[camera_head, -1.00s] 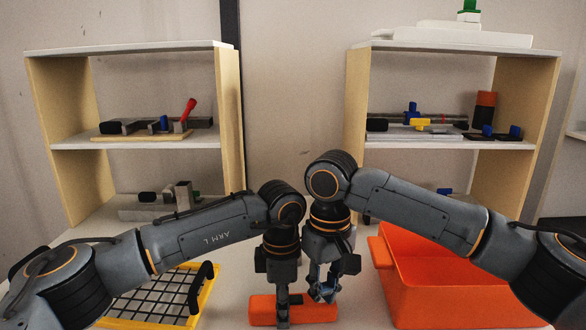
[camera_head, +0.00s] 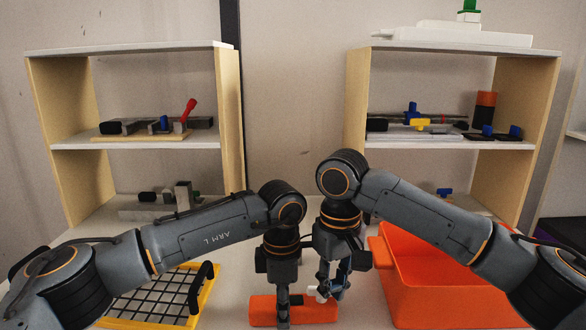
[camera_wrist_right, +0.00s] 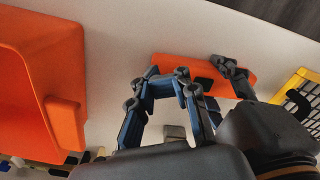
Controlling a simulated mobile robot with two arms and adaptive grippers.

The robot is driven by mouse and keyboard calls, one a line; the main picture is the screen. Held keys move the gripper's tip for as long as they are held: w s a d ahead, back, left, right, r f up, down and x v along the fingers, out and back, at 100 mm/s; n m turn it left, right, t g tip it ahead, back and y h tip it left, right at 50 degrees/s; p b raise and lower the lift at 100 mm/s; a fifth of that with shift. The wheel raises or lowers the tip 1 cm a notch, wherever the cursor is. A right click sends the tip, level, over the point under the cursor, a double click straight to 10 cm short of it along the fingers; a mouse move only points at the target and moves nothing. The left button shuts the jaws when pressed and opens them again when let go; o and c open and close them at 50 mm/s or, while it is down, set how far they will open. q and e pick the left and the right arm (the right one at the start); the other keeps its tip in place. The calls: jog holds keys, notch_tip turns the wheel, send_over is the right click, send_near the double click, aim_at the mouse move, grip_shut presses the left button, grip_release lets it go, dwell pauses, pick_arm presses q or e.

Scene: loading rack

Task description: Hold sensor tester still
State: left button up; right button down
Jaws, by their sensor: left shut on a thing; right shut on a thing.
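The sensor tester appears to be the orange block (camera_head: 318,312) lying on the table in front of me; it also shows in the right wrist view (camera_wrist_right: 170,64). My left gripper (camera_head: 283,312) points down and is shut on the orange block near its middle. My right gripper (camera_head: 325,293) is just above and behind the block's right part. The fingers hide part of the piece.
A yellow-framed tray with a black grid (camera_head: 206,308) lies left of the block. A large orange bin (camera_head: 440,295) stands close on the right. Two shelf units (camera_head: 140,145) (camera_head: 450,145) with assorted parts stand behind. The gap between them is clear.

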jog(key=shift+w+d, duration=0.15)
jog(key=shift+d, duration=0.05)
jog(key=shift+s+d+r, duration=0.1)
jog(key=shift+s+d, duration=0.2)
notch_tip(320, 180, up, 6)
jog(key=shift+f, duration=0.1)
dwell(0.4)
pick_arm(q)
jog(key=o, duration=1.4)
